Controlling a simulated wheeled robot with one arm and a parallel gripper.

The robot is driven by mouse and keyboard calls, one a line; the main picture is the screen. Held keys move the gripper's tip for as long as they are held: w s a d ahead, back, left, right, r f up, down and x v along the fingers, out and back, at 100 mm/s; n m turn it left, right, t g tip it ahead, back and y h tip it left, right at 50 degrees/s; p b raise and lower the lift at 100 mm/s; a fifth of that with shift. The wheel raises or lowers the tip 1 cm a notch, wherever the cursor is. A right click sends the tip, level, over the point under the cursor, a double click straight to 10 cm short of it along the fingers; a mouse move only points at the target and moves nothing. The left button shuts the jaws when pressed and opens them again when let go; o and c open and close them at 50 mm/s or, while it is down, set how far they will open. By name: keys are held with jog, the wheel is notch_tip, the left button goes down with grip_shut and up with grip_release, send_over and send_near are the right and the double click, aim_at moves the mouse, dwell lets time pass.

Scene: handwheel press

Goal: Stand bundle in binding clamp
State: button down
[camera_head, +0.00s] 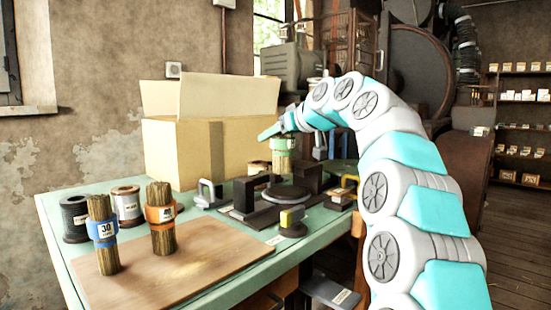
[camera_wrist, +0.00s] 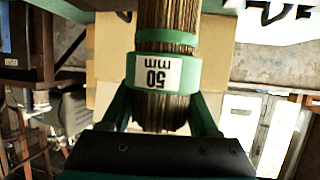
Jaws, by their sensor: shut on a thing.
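My gripper (camera_head: 281,135) is shut on a bundle of thin brown rods with a green band (camera_head: 283,146). In the wrist view the green-banded bundle (camera_wrist: 165,105) sits between my gripper's green fingers, and its label reads 50 mm, upside down. In the head view the bundle looks upright, over the back of the bench near the dark clamp fixture. This black fixture (camera_head: 286,193) has a round plate and upright blocks on both sides; I take it as the binding clamp. I cannot tell the exact gap between bundle and clamp.
A blue-banded bundle (camera_head: 105,234) and an orange-banded bundle (camera_head: 162,218) stand on a wooden board (camera_head: 190,265) at front left. Spools (camera_head: 75,219) stand behind. A large open cardboard box (camera_head: 180,150) fills the back.

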aim_at(290, 147)
jog(key=shift+f, duration=0.45)
jog(key=shift+f, duration=1.9)
jog(key=shift+f+b, duration=0.15)
jog(key=shift+b, duration=0.15)
jog(key=shift+c, duration=0.7)
grip_release()
jog(key=b+v, duration=0.1)
jog(key=v, duration=1.1)
jog(key=shift+s, duration=0.1)
